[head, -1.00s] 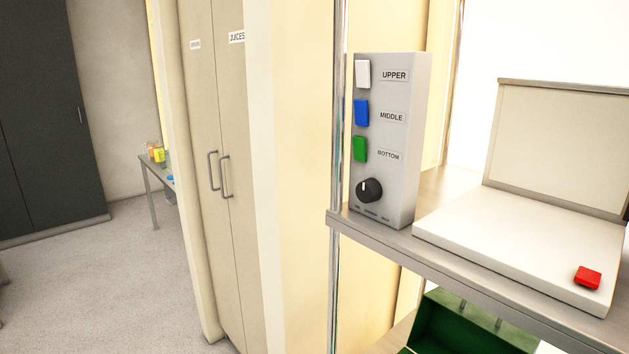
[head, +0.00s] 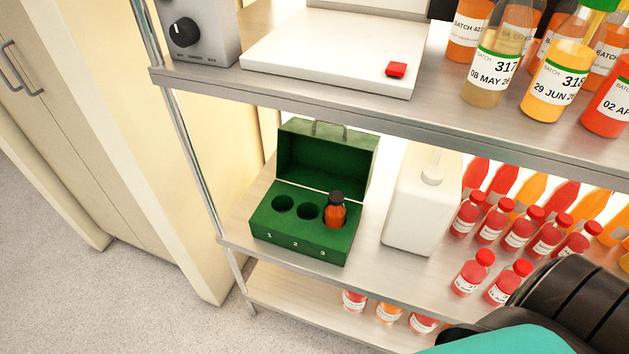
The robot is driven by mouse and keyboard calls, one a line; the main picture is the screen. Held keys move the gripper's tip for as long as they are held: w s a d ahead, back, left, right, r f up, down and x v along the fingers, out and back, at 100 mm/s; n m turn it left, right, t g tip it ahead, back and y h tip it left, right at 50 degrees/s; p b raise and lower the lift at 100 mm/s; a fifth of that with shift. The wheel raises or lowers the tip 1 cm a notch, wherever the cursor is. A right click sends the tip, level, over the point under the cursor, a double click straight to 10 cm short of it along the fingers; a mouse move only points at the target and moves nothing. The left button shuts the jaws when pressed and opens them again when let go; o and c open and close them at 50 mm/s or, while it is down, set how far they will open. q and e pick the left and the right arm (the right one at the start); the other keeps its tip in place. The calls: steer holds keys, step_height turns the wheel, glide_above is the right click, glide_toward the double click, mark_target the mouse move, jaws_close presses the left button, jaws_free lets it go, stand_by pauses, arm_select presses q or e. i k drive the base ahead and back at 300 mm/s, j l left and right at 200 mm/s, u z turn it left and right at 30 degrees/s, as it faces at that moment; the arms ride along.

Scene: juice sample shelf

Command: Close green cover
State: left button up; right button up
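A green box (head: 292,240) stands on the middle shelf, with numbers 1, 2 and 3 on its front. Its green cover (head: 325,160) is open, standing up at the back, with a metal handle on its top edge. A small orange bottle with a dark cap (head: 335,211) stands in hole 3. Holes 1 and 2 look empty. A black and teal part of my arm shows at the lower right, apart from the box. Neither gripper's fingertips can be seen.
A white jug (head: 419,205) stands right of the box. Several red-capped bottles (head: 517,231) fill the shelf farther right. The upper shelf's edge (head: 330,112) runs above the box; a white device with a red button (head: 396,69) and large juice bottles (head: 497,60) stand on it.

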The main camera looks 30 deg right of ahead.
mark_target(324, 156)
steer(key=k+l+z, duration=0.1)
steer(key=z, duration=0.35)
steer(key=l+z, duration=0.3)
steer(key=z, duration=0.15)
steer(key=l+z, duration=0.25)
steer(key=z, duration=0.25)
